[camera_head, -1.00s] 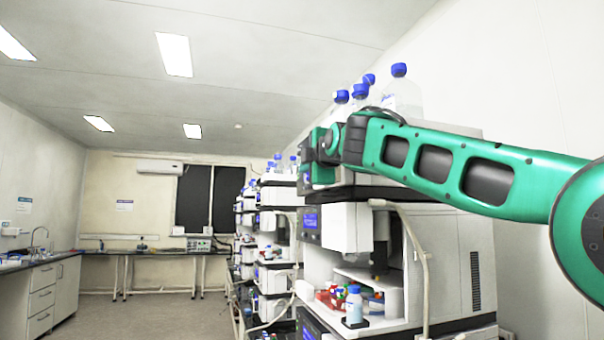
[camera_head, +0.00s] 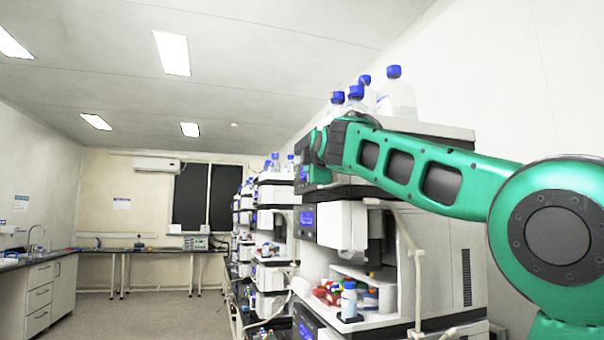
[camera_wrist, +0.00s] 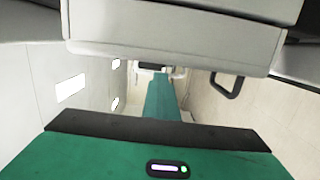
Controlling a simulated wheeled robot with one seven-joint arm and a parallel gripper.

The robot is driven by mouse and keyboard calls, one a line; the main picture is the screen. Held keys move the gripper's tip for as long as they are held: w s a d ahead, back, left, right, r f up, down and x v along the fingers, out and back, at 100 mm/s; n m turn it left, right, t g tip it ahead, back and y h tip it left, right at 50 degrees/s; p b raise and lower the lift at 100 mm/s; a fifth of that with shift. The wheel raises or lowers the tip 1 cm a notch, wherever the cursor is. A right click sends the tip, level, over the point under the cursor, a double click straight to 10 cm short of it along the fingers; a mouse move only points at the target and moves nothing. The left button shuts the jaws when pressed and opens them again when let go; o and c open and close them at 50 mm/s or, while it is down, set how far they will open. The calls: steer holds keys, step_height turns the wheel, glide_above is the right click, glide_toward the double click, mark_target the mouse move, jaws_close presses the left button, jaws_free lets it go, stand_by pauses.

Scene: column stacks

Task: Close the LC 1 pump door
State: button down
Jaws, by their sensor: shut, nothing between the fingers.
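The nearest instrument stack (camera_head: 445,258) stands at the right in the head view. My gripper (camera_head: 311,160) is at its upper front, beside the dark-fronted upper module; its fingers are too small and covered to make out, but it holds nothing visible. The pump door cannot be singled out for certain in the head view. In the wrist view a pale grey panel (camera_wrist: 175,38) spans the top, close to the camera; I cannot tell whether it is the door. A green part of my own arm fills the bottom there.
Blue-capped bottles (camera_head: 397,95) stand on top of the stack. A small blue-capped bottle (camera_head: 348,300) stands in an open bay lower down. A pale tube (camera_head: 404,225) runs down the stack's front. More stacks (camera_head: 270,240) stand behind. The floor at left is open.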

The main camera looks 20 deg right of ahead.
steer(key=shift+w+a, duration=0.1)
steer(key=shift+a, duration=0.15)
steer(key=w+a+v, duration=0.1)
steer(key=a+v, duration=0.2)
steer(key=v, duration=1)
step_height(320, 180, down, 23)
steer(key=m+g+y, duration=0.2)
steer(key=m+g, duration=0.2)
steer(key=m, duration=0.1)
steer(key=s+f+m+g+y, duration=0.1)
steer(key=s+f+m+g, duration=0.3)
steer(key=f, duration=0.8)
steer(key=s+f+m+g, duration=0.2)
steer(key=s+f, duration=0.4)
steer(key=f, duration=0.6)
steer(key=s+f+m+g, duration=0.3)
steer(key=s+f+m, duration=0.2)
steer(key=s+f, duration=0.65)
steer(key=s+d+f+m+g+y, duration=0.1)
steer(key=s+d+m+g, duration=0.3)
steer(key=s+d, duration=0.7)
steer(key=s+f+m, duration=0.1)
steer(key=s, duration=0.3)
steer(key=shift+m, duration=0.4)
